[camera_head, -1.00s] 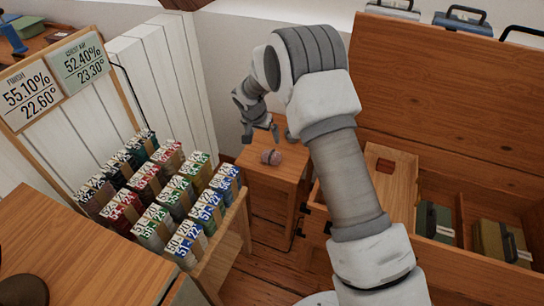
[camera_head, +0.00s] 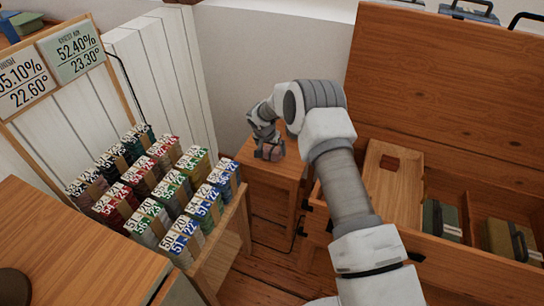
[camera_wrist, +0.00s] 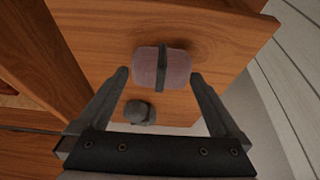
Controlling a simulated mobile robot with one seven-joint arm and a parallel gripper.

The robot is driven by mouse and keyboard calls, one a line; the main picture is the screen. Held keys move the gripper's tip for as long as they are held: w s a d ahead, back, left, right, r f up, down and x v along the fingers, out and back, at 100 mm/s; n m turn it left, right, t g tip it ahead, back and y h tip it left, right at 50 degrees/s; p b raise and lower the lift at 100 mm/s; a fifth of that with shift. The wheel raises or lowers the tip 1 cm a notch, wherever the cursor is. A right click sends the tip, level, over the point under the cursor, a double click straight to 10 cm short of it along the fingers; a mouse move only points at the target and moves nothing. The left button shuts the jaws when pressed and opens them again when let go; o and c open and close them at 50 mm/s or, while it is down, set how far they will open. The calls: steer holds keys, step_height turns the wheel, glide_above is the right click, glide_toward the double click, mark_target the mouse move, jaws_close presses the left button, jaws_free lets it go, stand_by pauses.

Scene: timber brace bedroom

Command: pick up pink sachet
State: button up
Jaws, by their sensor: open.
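The pink sachet (camera_wrist: 149,69) lies on the small wooden stand in the wrist view, with a dark band around its middle. It also shows on the stand in the head view (camera_head: 268,153), partly hidden by my gripper. My gripper (camera_wrist: 158,74) is open, with its two fingers spread to the left and right of the sachet. The fingertips appear short of the sachet or level with its lower edge, with a gap on each side. I cannot tell the exact height. Nothing is held.
A dark grey round knob-like object (camera_wrist: 138,111) sits near the sachet. An open wooden chest (camera_head: 450,262) stands at right. A rack of numbered packets (camera_head: 160,190) stands at left.

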steer(key=shift+x, duration=0.9)
steer(key=shift+c, duration=0.3)
steer(key=c, duration=0.9)
steer(key=shift+r, duration=0.15)
steer(key=shift+c, duration=0.2)
